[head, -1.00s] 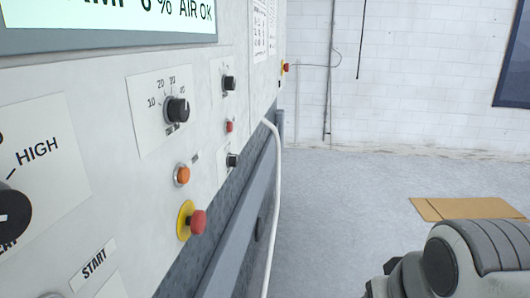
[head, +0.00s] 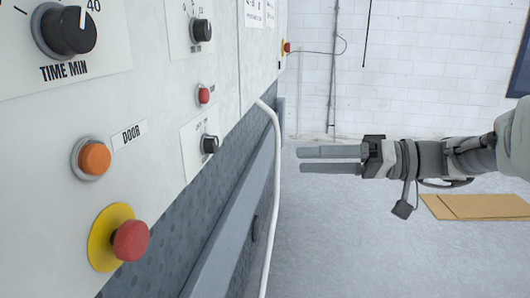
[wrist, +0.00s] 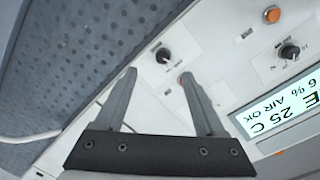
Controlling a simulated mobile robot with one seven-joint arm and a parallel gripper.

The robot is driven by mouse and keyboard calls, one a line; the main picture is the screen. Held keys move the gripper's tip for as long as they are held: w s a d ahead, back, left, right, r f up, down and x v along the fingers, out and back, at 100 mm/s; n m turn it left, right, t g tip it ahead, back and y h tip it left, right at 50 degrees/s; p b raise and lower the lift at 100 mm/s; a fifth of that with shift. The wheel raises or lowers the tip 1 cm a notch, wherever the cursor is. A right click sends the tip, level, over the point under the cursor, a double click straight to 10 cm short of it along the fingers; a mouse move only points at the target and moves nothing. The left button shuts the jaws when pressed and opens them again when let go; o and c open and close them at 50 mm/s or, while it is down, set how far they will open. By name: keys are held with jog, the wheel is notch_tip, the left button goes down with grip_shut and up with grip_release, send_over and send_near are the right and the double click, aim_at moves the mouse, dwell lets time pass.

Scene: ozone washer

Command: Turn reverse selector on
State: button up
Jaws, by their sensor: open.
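Two small black selector knobs sit on the white control panel in the head view, the upper knob (head: 201,30) and the lower knob (head: 209,144). Their labels are too small to read, so I cannot tell which is the reverse selector. A red button (head: 204,95) lies between them. My gripper (head: 301,160) is open and empty, to the right of the panel and apart from it, fingers pointing left. In the wrist view, one small knob (wrist: 163,55) shows just beyond and between the fingertips (wrist: 157,74).
A time knob (head: 66,30), an orange door button (head: 94,158) and a red stop button (head: 131,240) on a yellow base stick out of the panel. A white hose (head: 274,190) hangs along the machine's edge. Flat cardboard (head: 470,206) lies on otherwise open floor.

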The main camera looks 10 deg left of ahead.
jog(key=w+y, duration=0.1)
send_near(216, 144)
jog(key=shift+n, duration=0.3)
jog(key=a, duration=0.6)
jog(key=w+a, duration=0.1)
jog(key=a, duration=0.2)
jog(key=shift+d, duration=0.1)
grip_shut()
